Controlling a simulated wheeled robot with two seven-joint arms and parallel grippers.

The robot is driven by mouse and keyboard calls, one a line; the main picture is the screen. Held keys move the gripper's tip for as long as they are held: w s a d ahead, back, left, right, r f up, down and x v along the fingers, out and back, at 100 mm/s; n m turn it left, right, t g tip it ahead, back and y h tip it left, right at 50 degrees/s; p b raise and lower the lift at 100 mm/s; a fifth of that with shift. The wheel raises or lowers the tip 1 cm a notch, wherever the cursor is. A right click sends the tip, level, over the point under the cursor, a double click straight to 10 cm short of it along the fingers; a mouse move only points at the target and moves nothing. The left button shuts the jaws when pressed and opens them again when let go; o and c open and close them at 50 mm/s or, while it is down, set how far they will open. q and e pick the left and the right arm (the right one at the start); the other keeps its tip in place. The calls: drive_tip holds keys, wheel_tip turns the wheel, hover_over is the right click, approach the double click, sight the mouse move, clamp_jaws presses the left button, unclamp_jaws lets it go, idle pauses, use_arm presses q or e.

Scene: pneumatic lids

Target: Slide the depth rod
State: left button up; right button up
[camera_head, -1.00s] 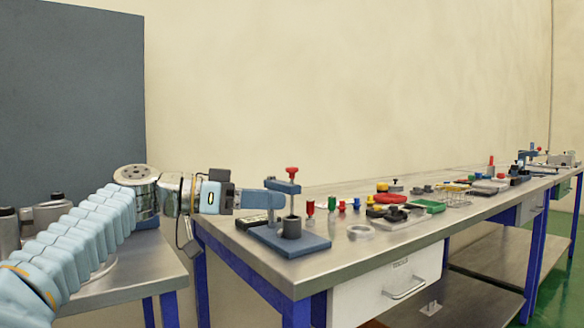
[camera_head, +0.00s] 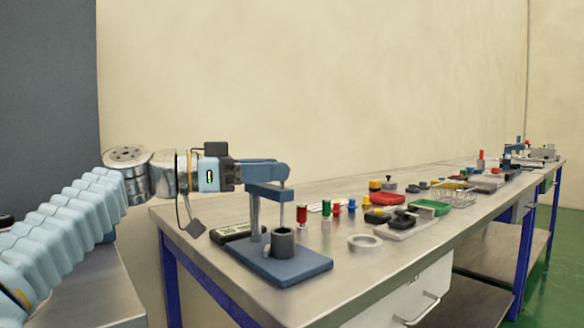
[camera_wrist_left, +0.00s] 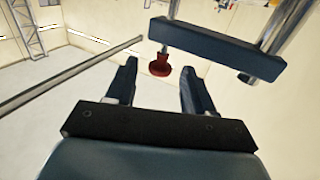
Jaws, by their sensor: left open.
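The depth stand has a blue base plate (camera_head: 290,268), a post and a blue crossbar (camera_head: 270,191). My left gripper (camera_head: 284,171) is just above the crossbar and hides the rod's top in the head view. In the left wrist view its two fingers are open, and the red knob (camera_wrist_left: 159,67) shows in the gap between their tips. The dark blue crossbar (camera_wrist_left: 215,47) also shows there. I cannot tell whether the fingers touch the knob. My right gripper is not in view.
The steel bench (camera_head: 340,284) runs away to the right. A dark meter (camera_head: 237,232) lies behind the base. A white ring (camera_head: 365,242), small red and green cylinders, a green tray (camera_head: 430,207) and a wire basket (camera_head: 457,195) stand to the right.

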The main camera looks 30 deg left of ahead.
use_arm(q)
drive_tip(key=shift+x, duration=2.25)
clamp_jaws()
